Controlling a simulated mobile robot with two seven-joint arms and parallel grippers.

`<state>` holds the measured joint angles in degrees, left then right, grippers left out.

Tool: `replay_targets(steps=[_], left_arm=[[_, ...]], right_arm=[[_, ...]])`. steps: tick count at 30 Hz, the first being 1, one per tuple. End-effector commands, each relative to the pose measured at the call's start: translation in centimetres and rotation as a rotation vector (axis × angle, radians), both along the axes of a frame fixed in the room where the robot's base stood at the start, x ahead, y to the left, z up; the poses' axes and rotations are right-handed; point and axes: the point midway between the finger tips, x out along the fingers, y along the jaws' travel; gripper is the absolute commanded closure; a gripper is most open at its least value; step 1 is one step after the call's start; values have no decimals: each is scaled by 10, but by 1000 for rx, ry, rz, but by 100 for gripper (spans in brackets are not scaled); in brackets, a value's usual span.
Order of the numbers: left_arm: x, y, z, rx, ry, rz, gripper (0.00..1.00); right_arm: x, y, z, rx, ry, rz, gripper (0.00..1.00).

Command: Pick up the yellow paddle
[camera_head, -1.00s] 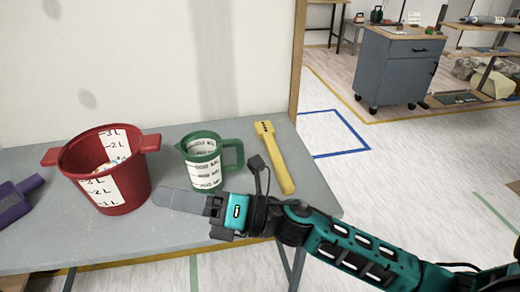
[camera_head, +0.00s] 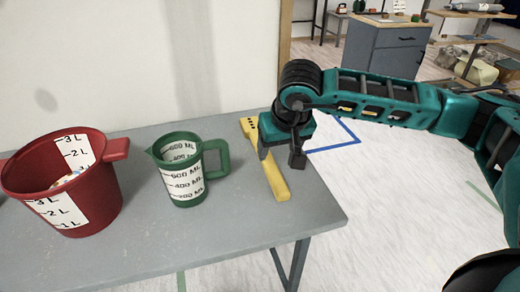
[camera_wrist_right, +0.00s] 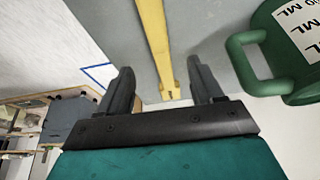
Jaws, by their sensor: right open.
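The yellow paddle (camera_head: 277,183) lies flat on the grey table, near its right end. My right gripper (camera_head: 281,160) points down over the paddle's middle, open and empty. In the right wrist view the paddle (camera_wrist_right: 154,36) runs lengthwise between the two spread fingers of the gripper (camera_wrist_right: 160,72), with a gap on each side. I cannot tell how far the fingertips are above the tabletop. My left gripper is in no view.
A green measuring jug (camera_head: 184,191) stands left of the paddle, its handle towards it. A red bucket (camera_head: 100,205) stands further left on the table (camera_head: 225,222). The table's right edge is close to the paddle. A grey cabinet (camera_head: 385,50) stands behind on the floor.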

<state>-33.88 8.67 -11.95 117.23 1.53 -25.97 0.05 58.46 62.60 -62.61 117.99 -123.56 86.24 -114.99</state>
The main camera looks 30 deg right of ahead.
Motion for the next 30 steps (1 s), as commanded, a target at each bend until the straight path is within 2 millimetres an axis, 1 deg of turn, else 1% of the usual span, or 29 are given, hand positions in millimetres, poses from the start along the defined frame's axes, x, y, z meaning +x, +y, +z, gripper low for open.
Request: replay_targets(steps=[1, 6, 13, 18, 21, 24, 30], left_arm=[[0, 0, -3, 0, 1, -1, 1], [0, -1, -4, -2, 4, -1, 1], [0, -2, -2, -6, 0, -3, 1], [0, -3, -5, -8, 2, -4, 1], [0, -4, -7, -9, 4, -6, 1], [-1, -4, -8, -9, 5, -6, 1], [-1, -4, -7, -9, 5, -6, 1]], right_arm=[[4, 0, -12, 1, 4, -1, 34], [14, -3, -38, 4, 3, -1, 34], [20, -5, -55, 5, 2, 0, 34], [26, -10, -80, 5, 4, -2, 34], [31, -11, -91, 7, 2, 0, 34], [34, -12, -97, 7, 1, 0, 34], [34, -12, -98, 7, 0, 0, 34]])
